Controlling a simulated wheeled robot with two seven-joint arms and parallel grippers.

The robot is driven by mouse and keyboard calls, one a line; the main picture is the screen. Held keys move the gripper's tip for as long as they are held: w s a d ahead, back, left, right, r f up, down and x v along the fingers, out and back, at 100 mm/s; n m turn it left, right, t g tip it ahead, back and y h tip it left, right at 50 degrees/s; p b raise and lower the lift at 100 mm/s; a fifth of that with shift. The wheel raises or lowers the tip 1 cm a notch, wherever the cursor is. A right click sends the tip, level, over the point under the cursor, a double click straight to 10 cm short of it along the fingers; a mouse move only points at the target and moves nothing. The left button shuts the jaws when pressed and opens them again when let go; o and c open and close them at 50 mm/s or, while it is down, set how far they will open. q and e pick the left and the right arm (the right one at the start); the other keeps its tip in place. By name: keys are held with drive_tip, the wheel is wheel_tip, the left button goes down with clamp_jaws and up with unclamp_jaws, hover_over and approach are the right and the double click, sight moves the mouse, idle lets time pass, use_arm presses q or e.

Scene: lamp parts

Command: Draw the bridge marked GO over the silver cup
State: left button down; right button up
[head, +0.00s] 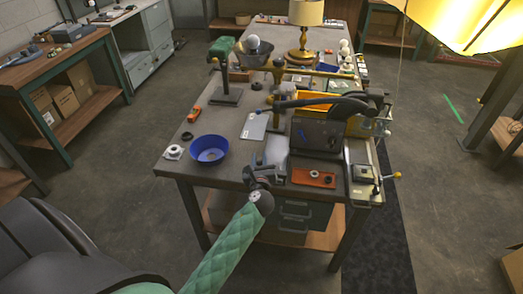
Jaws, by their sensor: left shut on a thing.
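My left gripper (266,170) is over the near edge of the workbench (228,172), at the middle. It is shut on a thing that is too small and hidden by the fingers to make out. A pale grey piece (277,150) shows just beyond the fingers; I cannot tell whether they touch it. I cannot read a GO mark anywhere, so I cannot tell which piece is the bridge. I cannot pick out the silver cup with certainty either. My right gripper is not in view.
A blue bowl (209,149) stands left of my gripper. To the right lie an orange-brown tray (314,178) with small dark parts and a dark box (317,136). A black jointed arm (310,102) reaches across above the bench. A yellow-lit shade (470,20) hangs top right.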

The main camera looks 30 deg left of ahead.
use_arm(q)
drive_tip(key=shift+s, duration=0.15)
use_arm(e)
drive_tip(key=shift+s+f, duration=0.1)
use_arm(q)
drive_tip(key=c, duration=1.2)
unclamp_jaws()
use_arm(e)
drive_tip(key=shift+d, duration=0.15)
use_arm(q)
drive_tip(key=shift+s+d+f, duration=0.1)
drive_tip(key=shift+s, duration=0.05)
drive_tip(key=shift+s+d+f, duration=0.1)
drive_tip(key=shift+s+d, duration=0.05)
drive_tip(key=shift+s, duration=0.1)
drive_tip(key=b+v, duration=0.2)
drive_tip(key=v, duration=0.5)
drive_tip(key=shift+b, duration=0.4)
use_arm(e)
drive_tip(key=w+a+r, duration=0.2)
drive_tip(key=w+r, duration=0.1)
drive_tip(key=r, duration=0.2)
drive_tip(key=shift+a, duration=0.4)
